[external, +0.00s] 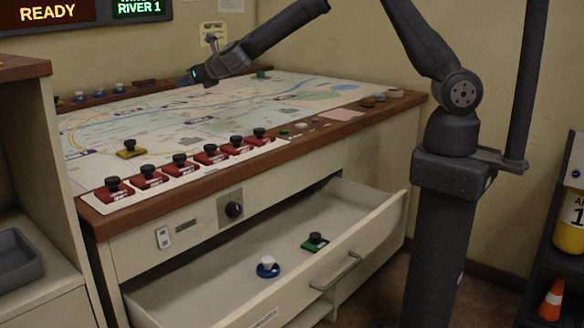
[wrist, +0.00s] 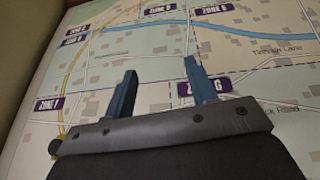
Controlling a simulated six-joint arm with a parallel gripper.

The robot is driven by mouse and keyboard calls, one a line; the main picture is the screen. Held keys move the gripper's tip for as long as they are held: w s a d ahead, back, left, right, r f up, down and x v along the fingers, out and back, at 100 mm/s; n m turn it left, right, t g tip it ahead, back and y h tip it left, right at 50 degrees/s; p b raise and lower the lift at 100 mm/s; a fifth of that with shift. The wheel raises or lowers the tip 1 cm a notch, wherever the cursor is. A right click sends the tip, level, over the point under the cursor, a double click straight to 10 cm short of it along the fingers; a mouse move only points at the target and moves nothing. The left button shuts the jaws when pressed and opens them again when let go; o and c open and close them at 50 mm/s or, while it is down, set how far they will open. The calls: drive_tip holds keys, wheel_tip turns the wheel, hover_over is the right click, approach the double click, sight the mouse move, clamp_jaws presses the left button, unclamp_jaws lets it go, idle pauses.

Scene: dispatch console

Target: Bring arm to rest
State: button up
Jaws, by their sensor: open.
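My gripper (external: 204,76) is above the far left part of the map table (external: 255,103) in the external view. In the wrist view its two blue fingers (wrist: 161,92) stand apart with only the printed map (wrist: 240,52) between and beyond them. It is open and empty. My arm reaches from its dark pedestal at the right across to the back of the table. A small dark knob-like piece (wrist: 56,147) shows at the left edge of the gripper body in the wrist view; I cannot tell what it belongs to.
Several red pieces with black knobs (external: 180,163) line the table's front edge, and a yellow one (external: 130,149) stands on the map. The drawer (external: 353,250) is pulled out, holding a blue piece (external: 268,267) and a green piece (external: 315,242). An orange cone (external: 551,300) is at the right.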

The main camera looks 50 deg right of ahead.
drive_tip(key=s+d+m+g+h, duration=0.25)
drive_tip(key=d+m+h, duration=0.4)
drive_tip(key=d, duration=1.25)
drive_tip(key=s+d+m+g+h, duration=0.2)
drive_tip(key=s+d, duration=0.3)
drive_tip(key=d, duration=0.3)
drive_tip(key=s+d+m+g+h, duration=0.2)
drive_tip(key=s+d+m+h, duration=0.2)
drive_tip(key=d, duration=0.5)
drive_tip(key=shift+s+d+f+g, duration=0.15)
drive_tip(key=shift+s+f+g, duration=0.25)
drive_tip(key=shift+s, duration=0.65)
drive_tip(key=shift+m, duration=0.25)
